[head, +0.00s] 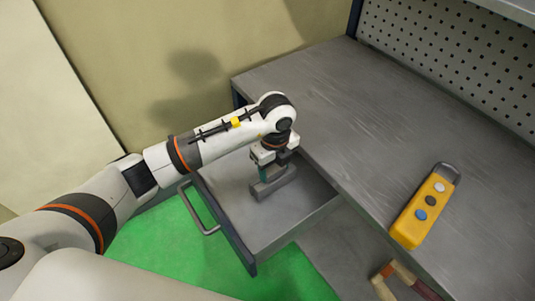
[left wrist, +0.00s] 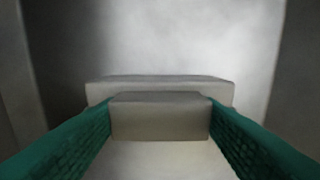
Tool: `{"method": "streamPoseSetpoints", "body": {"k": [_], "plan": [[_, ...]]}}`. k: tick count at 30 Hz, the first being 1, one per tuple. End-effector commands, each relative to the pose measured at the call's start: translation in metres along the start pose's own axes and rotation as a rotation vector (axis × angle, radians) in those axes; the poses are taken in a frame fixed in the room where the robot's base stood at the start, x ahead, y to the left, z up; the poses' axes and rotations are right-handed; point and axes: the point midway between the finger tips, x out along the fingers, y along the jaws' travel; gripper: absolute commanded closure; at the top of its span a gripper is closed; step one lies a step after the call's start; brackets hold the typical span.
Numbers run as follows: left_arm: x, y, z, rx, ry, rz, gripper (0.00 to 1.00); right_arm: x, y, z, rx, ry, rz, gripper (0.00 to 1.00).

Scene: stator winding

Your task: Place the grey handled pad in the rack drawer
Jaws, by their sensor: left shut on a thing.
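The grey handled pad (head: 274,184) is a block-like grey piece in the open rack drawer (head: 295,219), seen in the head view. My left gripper (head: 266,172) reaches down over the drawer and is shut on the pad's handle. In the left wrist view the green fingers press both sides of the handle (left wrist: 160,118), with the wider pad body (left wrist: 160,84) beyond it. The pad is low inside the drawer. I cannot tell whether its underside touches the drawer floor. My right gripper is not in view.
The metal worktop (head: 340,110) adjoins the drawer, with a yellow button pendant (head: 424,211) lying on it. A perforated panel (head: 450,55) stands behind. The drawer's handle (head: 197,212) sticks out at the left. Green floor (head: 165,255) shows below. A wooden-handled item (head: 400,282) is at the bottom right.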

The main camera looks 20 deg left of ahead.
Motion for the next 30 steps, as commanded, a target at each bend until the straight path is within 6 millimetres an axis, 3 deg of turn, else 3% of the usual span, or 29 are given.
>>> {"method": "streamPoseSetpoints", "body": {"k": [5, 12, 16, 27, 28, 30], "plan": [[-0.001, 0.004, -0.013, -0.002, 0.0, 0.0, 0.97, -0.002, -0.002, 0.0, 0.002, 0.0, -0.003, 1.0], [-0.002, 0.013, -0.05, -0.003, 0.0, 0.0, 0.97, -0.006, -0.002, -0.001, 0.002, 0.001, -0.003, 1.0], [0.01, 0.012, -0.047, 0.0, -0.001, -0.001, 0.97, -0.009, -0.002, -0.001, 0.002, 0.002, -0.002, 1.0], [0.016, 0.013, -0.047, 0.001, 0.0, 0.001, 0.97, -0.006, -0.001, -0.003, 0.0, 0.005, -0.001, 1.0], [0.016, 0.012, -0.047, 0.001, 0.0, -0.001, 0.39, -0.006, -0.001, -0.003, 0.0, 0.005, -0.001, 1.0], [0.015, 0.012, -0.047, 0.001, -0.001, -0.001, 0.28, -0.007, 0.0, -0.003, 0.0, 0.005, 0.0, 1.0]]}}
